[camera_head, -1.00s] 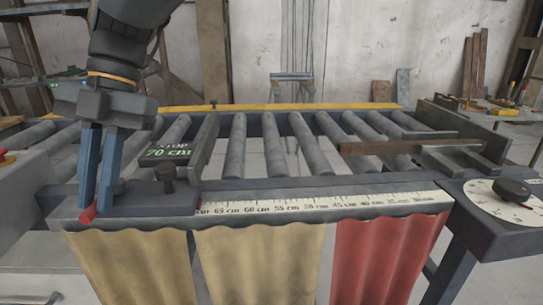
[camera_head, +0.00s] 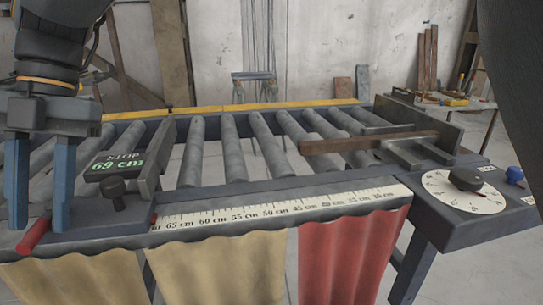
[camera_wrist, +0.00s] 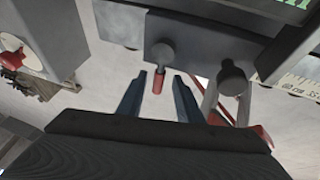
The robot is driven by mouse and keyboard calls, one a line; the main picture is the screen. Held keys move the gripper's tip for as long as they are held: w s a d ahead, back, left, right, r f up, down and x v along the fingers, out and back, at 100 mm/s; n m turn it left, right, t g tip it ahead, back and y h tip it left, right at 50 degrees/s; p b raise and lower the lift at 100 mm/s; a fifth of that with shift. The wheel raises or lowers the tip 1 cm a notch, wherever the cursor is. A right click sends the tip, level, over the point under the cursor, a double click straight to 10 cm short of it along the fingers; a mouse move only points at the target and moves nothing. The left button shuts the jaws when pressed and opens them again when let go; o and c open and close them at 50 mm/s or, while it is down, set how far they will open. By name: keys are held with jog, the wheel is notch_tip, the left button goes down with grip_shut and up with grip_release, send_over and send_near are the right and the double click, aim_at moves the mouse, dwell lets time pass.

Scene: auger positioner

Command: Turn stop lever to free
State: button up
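The stop lever has a red handle (camera_head: 35,235) at the front left of the stop carriage, near the rail's front edge. It also shows in the wrist view (camera_wrist: 158,81), below a round grey pivot. My gripper (camera_head: 40,226) points down with its two blue fingers apart. In the wrist view the handle appears between the open fingertips (camera_wrist: 160,77), with a gap on each side. Whether it is level with the tips is hard to tell. The stop carriage (camera_head: 88,213) carries a black knob (camera_head: 113,187) and a display (camera_head: 115,161) reading STOP 69 cm.
A ruler (camera_head: 250,213) runs along the front rail, above tan and red curtain strips. A brown bar (camera_head: 370,142) lies across the rollers at right. A dial (camera_head: 464,192) and a blue knob (camera_head: 514,174) are at far right.

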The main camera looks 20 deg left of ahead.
jog(key=shift+s+a+f, duration=0.1)
jog(key=shift+s, duration=0.6)
jog(key=shift+w+r, duration=0.25)
jog(key=shift+r, duration=0.2)
jog(key=w+v, duration=0.1)
jog(key=v, duration=0.6)
